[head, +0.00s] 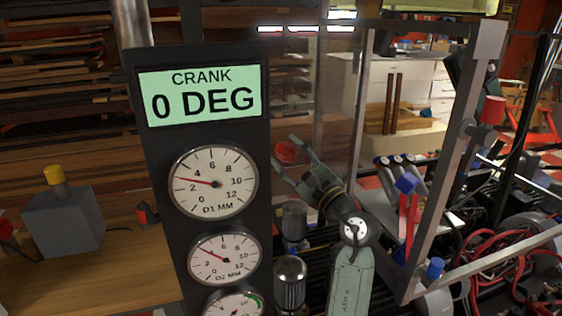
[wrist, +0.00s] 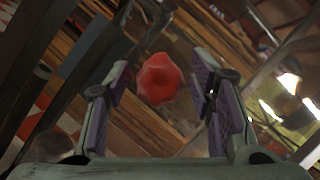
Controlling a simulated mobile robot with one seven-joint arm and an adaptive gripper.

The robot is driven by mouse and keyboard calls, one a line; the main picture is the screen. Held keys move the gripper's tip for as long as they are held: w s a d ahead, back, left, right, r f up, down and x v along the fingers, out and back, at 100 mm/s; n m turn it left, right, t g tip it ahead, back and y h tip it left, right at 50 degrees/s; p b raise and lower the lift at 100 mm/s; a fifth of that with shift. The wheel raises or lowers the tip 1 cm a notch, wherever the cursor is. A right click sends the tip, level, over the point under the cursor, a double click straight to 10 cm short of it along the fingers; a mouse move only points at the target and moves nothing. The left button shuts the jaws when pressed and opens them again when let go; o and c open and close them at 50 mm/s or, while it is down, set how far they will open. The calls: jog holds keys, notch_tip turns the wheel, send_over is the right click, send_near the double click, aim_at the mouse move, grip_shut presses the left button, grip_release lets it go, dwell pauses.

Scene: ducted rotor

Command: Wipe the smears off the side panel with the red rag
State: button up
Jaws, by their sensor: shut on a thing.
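The red rag (head: 286,151) shows as a small rounded lump at the fingertips of my gripper (head: 284,158), right of the gauge column in the head view. In the wrist view the rag (wrist: 160,78) is between the two purple-padded fingers of my gripper (wrist: 162,88), toward their tips. My gripper is shut on the rag, with the fingers held apart by it. A see-through side panel (head: 337,85) seems to stand behind and above the gripper, inside a grey frame. I cannot make out the smears clearly, nor tell whether the rag touches the panel.
The black gauge column (head: 262,150) with a crank display (head: 200,92) and round dials stands left of my arm. A grey metal frame post (head: 450,165) rises at right, with red and blue clamps. Red cables (head: 500,262) lie lower right. A grey box (head: 62,222) sits at left.

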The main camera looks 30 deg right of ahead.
aim_at(278, 148)
jog(key=shift+s+d+b, duration=0.25)
jog(key=shift+d+b, duration=0.4)
jog(key=shift+d, duration=0.5)
jog(key=shift+s+d+b, duration=0.25)
jog(key=shift+d+b, duration=0.35)
jog(key=shift+d, duration=0.6)
jog(key=shift+s+d+b, duration=0.25)
jog(key=shift+d+b, duration=0.4)
jog(key=shift+d, duration=0.5)
